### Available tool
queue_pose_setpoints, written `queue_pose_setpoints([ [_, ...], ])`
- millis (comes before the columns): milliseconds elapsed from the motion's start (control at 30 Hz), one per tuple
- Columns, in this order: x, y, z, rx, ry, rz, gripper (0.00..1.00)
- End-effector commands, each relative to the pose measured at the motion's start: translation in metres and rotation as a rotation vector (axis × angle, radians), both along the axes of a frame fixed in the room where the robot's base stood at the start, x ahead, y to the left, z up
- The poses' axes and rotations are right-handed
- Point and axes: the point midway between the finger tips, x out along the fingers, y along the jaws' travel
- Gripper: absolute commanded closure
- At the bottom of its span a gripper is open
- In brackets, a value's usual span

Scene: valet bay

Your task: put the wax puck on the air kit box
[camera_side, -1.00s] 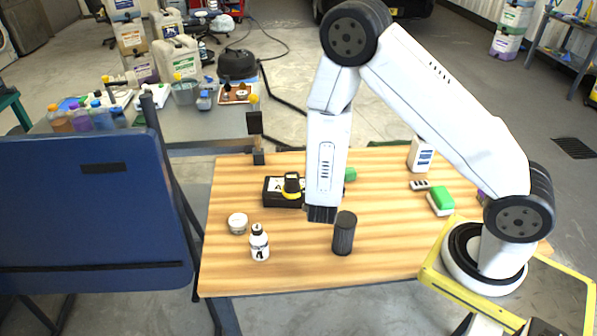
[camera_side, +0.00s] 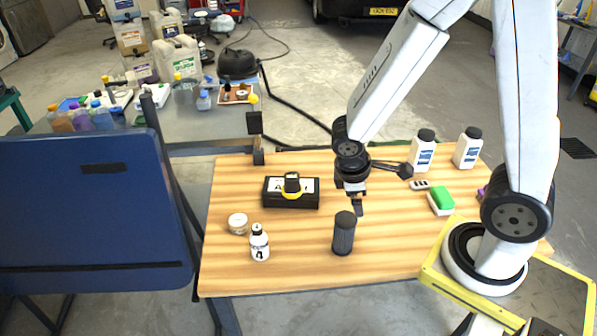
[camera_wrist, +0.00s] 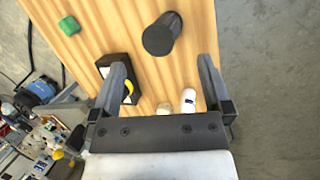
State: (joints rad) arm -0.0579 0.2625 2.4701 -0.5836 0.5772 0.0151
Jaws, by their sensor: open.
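The air kit box (camera_side: 270,194) is a black box with a white label, lying on the wooden table; it shows beside the left finger in the wrist view (camera_wrist: 104,66). A yellow and black device (camera_side: 291,187) rests on it. A small white round jar (camera_side: 238,223) stands left of the box.
A dark cylinder (camera_side: 344,234) stands upright close to my gripper. A white bottle (camera_side: 259,243) stands near the jar. Two white bottles (camera_side: 423,153) (camera_side: 467,149) and a green-topped block (camera_side: 441,201) are at the right.

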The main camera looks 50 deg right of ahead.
Motion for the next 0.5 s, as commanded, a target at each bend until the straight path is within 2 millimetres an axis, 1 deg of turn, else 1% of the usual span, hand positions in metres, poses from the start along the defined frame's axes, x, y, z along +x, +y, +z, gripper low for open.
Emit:
queue_pose_setpoints([
  [100,0.003,0.013,0.012,0.099,-0.101,-0.143,0.00],
  [233,0.009,0.025,0.024,0.201,-0.208,-0.295,0.00],
  [400,0.017,0.034,0.039,0.298,-0.320,-0.444,0.00],
  [500,0.020,0.037,0.044,0.330,-0.358,-0.496,0.00],
])
